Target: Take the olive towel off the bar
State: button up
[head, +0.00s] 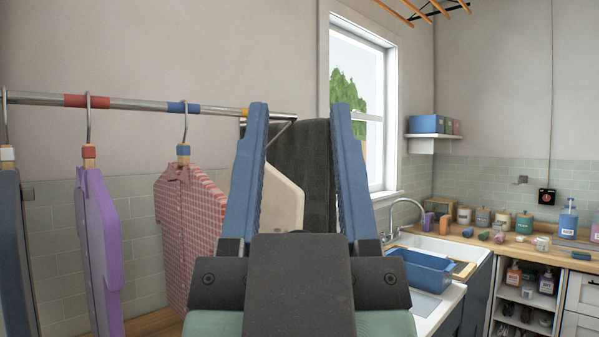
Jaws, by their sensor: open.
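A dark towel (316,165) hangs by the end of the metal bar (140,103), left of the window. It looks charcoal grey-green rather than clearly olive. My gripper (299,110) is in the middle of the view with its two blue fingers pointing up and spread apart. The towel shows between the fingers, behind them. I cannot tell how far the fingers are from it. My gripper's body hides the towel's lower part, and the left finger covers part of its left side. A cream flat thing (284,195) shows between the fingers in front of the towel.
Along the bar hang a red checked shirt (190,225), a purple garment (98,240) and a dark garment (18,260). To the right are a sink (430,245) with a blue tub (420,270), and a counter (530,250) with several jars and bottles.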

aim_at(303, 153)
jog(key=i+l+u, duration=0.15)
jog(key=i+l, duration=0.3)
jog(key=i+l+u, duration=0.2)
jog(key=i+l, duration=0.2)
jog(key=l, duration=0.15)
